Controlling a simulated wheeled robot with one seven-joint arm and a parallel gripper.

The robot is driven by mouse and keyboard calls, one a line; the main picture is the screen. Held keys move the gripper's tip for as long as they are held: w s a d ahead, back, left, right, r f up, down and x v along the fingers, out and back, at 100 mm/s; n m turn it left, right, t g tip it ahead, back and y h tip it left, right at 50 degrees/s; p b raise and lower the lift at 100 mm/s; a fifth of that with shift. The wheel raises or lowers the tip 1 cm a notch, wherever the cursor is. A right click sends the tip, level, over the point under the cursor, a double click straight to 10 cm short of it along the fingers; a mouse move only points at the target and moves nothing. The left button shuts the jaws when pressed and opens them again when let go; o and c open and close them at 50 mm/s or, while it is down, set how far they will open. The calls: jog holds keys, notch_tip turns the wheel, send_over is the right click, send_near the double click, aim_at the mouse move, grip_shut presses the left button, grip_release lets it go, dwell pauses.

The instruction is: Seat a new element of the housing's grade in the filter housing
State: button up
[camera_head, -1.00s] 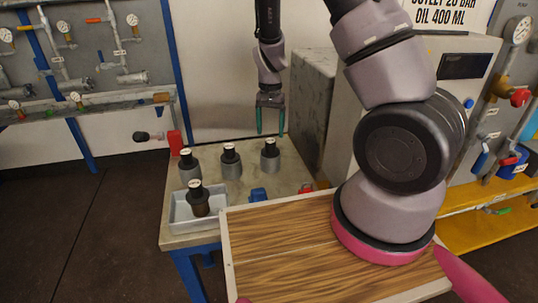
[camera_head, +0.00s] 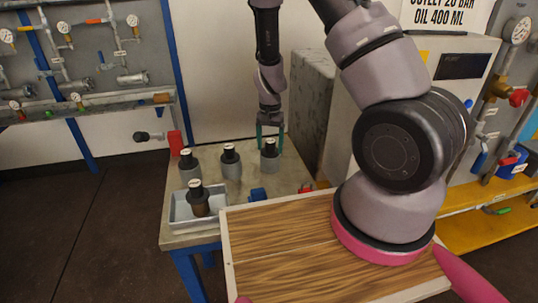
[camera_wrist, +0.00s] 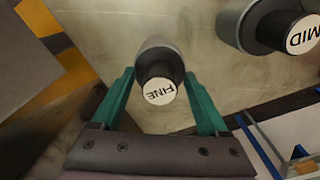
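A grey element with a black neck and a white cap reading FINE (camera_wrist: 160,90) stands upright on the bench. It is the rightmost of the standing elements in the head view (camera_head: 270,161). My gripper (camera_head: 270,137) points down over it. In the wrist view the green fingers (camera_wrist: 160,76) are open on either side of its neck, with gaps showing. A second element, capped MID (camera_wrist: 262,27), stands beside it; the head view shows two more elements, one in the middle (camera_head: 231,167) and one on the left (camera_head: 189,171). I cannot make out which fitting is the filter housing.
A grey tray (camera_head: 178,210) at the bench's front left holds a brown, black-necked element (camera_head: 199,206). Blue (camera_head: 257,195) and red (camera_head: 305,188) items lie near the front edge. A stone-patterned block (camera_head: 314,110) stands close to the right. A pipe panel (camera_head: 75,60) is at left.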

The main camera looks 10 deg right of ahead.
jog(key=shift+s+f, duration=0.2)
jog(key=shift+f, duration=0.1)
grip_shut()
jog(key=shift+w+a+r, duration=0.1)
jog(key=shift+r, duration=0.3)
jog(key=shift+w+r, duration=0.1)
jog(key=shift+r, duration=4.6)
